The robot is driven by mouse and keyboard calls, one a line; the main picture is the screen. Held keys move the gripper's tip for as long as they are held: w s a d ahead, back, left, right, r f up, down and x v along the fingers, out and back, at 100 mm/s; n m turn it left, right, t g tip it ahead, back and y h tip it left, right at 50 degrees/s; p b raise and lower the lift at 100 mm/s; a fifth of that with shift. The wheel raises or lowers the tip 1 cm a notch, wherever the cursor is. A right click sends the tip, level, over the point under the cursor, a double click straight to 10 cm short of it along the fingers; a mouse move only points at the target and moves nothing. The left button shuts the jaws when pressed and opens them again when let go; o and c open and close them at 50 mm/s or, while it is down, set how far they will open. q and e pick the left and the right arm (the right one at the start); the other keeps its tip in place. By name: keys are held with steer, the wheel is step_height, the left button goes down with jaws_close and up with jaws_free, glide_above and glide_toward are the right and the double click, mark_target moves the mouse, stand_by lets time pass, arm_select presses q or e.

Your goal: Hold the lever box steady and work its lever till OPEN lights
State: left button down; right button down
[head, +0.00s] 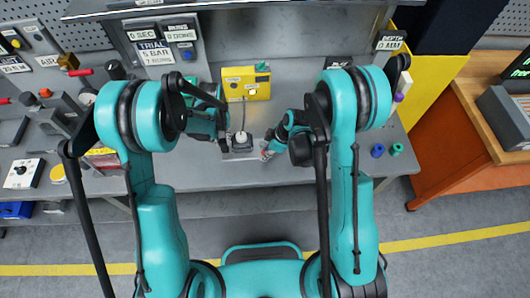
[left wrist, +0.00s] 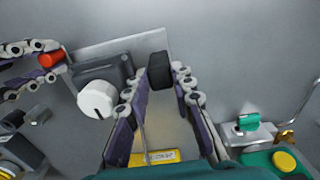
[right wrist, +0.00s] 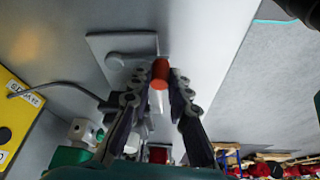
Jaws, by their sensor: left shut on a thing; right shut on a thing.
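The lever box (left wrist: 88,75) is dark grey with a white round knob, on a pale plate on the bench; in the head view it shows at the middle (head: 240,145). My left gripper (head: 224,143) is shut on a black block-like grip beside the box (left wrist: 159,68). My right gripper (head: 266,152) is shut on the red lever end (right wrist: 160,72), on the other side of the box; the red end also shows in the left wrist view (left wrist: 52,57). A yellow box (head: 246,84) with small labels stands behind, joined by a cable. I cannot read an OPEN light.
A TRIAL sign panel (head: 154,52) stands at the back left. Several tools and small boxes crowd the left bench. The bench front (head: 240,178) is clear. An orange cabinet (head: 465,140) stands at the right.

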steer(key=shift+d, duration=0.15)
steer(key=d+n, duration=0.1)
steer(key=n, duration=0.1)
steer(key=n+g, duration=0.1)
steer(key=shift+w+d+n, duration=0.35)
steer(key=shift+d+n, duration=0.05)
steer(key=d+n+g, duration=0.1)
steer(key=w+n, duration=0.1)
steer(key=n, duration=0.1)
steer(key=shift+w+d+n+g, duration=0.1)
steer(key=shift+d+n+g, duration=0.2)
steer(key=shift+d+g, duration=0.1)
steer(key=n, duration=0.1)
steer(key=w+d+n+g, duration=0.1)
steer(key=n, duration=0.1)
steer(key=shift+w+n+h, duration=0.25)
steer(key=shift+n+h, duration=0.05)
steer(key=shift+h, duration=0.1)
steer(key=shift+w+d+n+g+h, duration=0.15)
steer(key=shift+w+n+g+h, duration=0.2)
steer(key=shift+n, duration=0.4)
steer(key=shift+w+d+n+g+h, duration=0.1)
steer(key=shift+w+n, duration=0.3)
steer(key=shift+n, duration=0.3)
steer(key=shift+w+d+n+g+h, duration=0.15)
steer(key=shift+w+n+h, duration=0.2)
steer(key=shift+n, duration=0.4)
steer(key=c, duration=1.4)
jaws_free()
